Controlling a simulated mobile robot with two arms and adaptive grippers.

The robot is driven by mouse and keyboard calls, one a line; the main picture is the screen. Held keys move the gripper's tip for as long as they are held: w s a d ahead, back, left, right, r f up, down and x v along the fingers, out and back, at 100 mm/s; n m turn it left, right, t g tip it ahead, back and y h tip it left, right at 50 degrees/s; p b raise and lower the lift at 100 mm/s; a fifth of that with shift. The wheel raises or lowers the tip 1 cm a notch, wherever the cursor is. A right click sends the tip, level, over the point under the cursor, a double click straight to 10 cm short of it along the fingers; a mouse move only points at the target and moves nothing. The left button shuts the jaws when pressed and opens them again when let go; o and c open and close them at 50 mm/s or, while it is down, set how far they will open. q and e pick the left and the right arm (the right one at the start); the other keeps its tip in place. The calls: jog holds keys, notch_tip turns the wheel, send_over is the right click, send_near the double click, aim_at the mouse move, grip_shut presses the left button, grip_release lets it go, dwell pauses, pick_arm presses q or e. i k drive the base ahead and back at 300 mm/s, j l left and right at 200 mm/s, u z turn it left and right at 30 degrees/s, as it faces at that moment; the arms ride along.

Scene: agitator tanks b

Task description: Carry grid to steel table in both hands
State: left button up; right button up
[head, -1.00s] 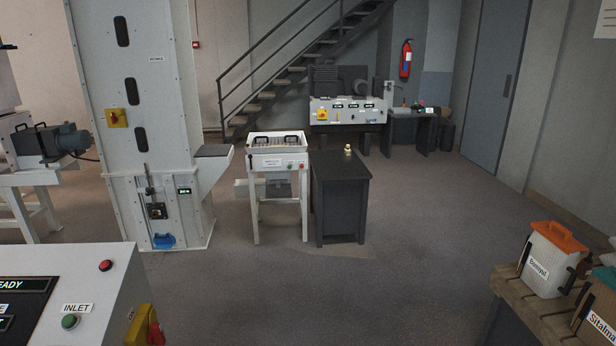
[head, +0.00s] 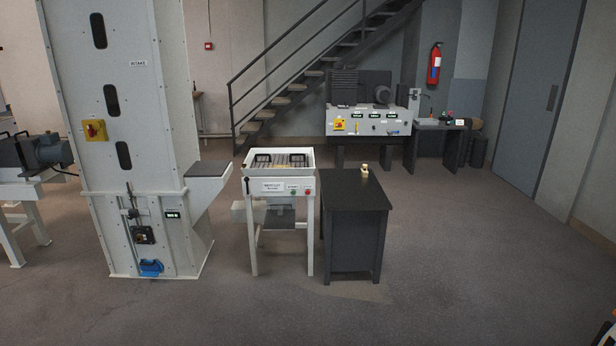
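The grid, a dark slatted panel with two black handles (head: 281,161), appears to lie in the open top of a white framed stand (head: 283,187) in the middle of the head view. A dark grey table (head: 350,208) stands close to the right of that stand, with a small pale brass-like object (head: 364,169) on its top. I cannot tell if this is the steel table.
A tall white intake column (head: 120,130) with a side chute stands left of the stand. Behind are a staircase (head: 310,80), a control bench (head: 368,122) and a side table (head: 440,126). The floor (head: 430,270) in front and to the right is clear.

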aim_at(353, 192)
jog(key=i+u, duration=0.15)
jog(key=i, duration=1.05)
jog(key=i+l+u, duration=0.15)
jog(key=i, duration=1.05)
jog(key=i+u, duration=0.35)
jog(key=i, duration=0.95)
